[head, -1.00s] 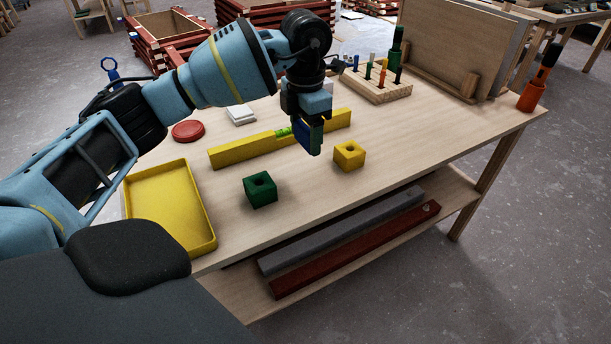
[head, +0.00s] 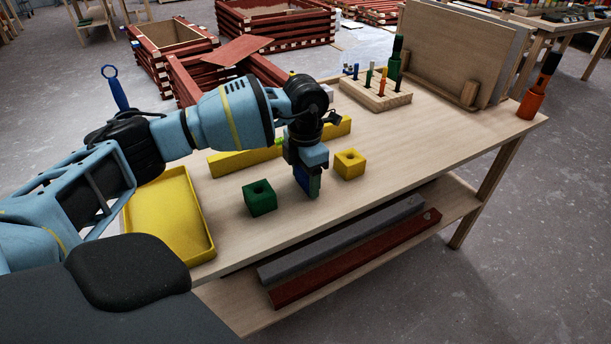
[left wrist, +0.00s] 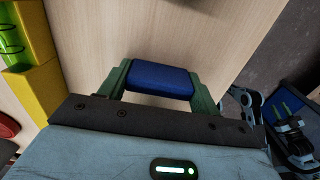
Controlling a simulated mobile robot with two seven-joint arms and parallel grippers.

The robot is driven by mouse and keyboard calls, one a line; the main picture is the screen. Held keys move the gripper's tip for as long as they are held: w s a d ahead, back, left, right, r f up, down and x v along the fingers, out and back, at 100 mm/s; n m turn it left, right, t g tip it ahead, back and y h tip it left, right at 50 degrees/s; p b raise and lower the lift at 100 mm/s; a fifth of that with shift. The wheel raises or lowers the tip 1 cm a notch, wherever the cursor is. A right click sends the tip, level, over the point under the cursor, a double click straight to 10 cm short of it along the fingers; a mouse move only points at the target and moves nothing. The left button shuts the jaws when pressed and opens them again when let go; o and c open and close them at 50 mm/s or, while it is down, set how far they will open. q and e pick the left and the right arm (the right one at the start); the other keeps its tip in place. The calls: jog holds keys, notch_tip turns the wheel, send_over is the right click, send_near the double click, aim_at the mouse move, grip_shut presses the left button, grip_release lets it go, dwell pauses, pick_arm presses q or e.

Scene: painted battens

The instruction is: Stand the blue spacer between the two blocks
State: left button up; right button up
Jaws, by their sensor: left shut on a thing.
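My left gripper (head: 308,188) is shut on the blue spacer (head: 300,178), low over the table between the two blocks. The green block (head: 260,198), with a hole in its top, is to its left. The yellow block (head: 350,164), also holed, is to its right. In the left wrist view the spacer (left wrist: 160,80) sits between the two green fingers. I cannot tell whether its lower end touches the table. What seems to be my right gripper (left wrist: 281,109) shows small at the right of the left wrist view; its opening is too small to tell.
A yellow level (head: 245,162) lies behind the blocks, partly hidden by my arm. A yellow tray (head: 168,215) is at the left. A wooden rack (head: 375,92) with pens stands at the back. The table (head: 420,140) is clear to the right.

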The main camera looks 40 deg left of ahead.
pick_arm(q)
jog(key=shift+f, duration=0.1)
jog(key=o, duration=1)
notch_tip(320, 180, up, 12)
jog(key=shift+r+p, duration=0.15)
jog(key=shift+p, duration=0.25)
